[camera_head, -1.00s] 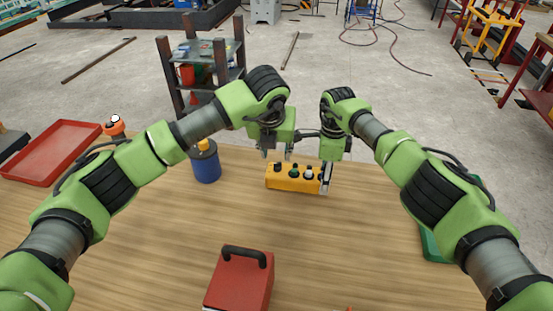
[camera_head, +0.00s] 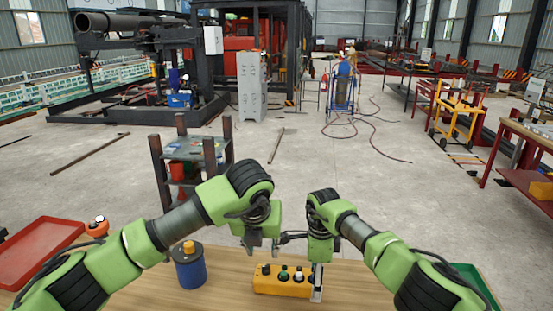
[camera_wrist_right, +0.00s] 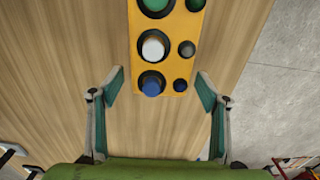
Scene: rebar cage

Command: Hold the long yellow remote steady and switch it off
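The long yellow remote (camera_head: 272,287) lies on the wooden table in the head view, with a row of black, green, white and blue controls on top. In the right wrist view its blue-knob end (camera_wrist_right: 166,72) points toward my right gripper (camera_wrist_right: 160,108). That gripper is open, its fingers wide apart with nothing between them. In the head view my right gripper (camera_head: 317,280) hangs at the remote's right end, one finger overlapping that end. My left gripper (camera_head: 263,248) is open and empty, above and behind the remote's left part. I cannot tell whether either touches it.
A blue canister with a yellow top (camera_head: 190,270) stands left of the remote. A green tray (camera_head: 470,277) lies at the right, partly behind my right arm. A dark shelf (camera_head: 190,150) stands beyond the table.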

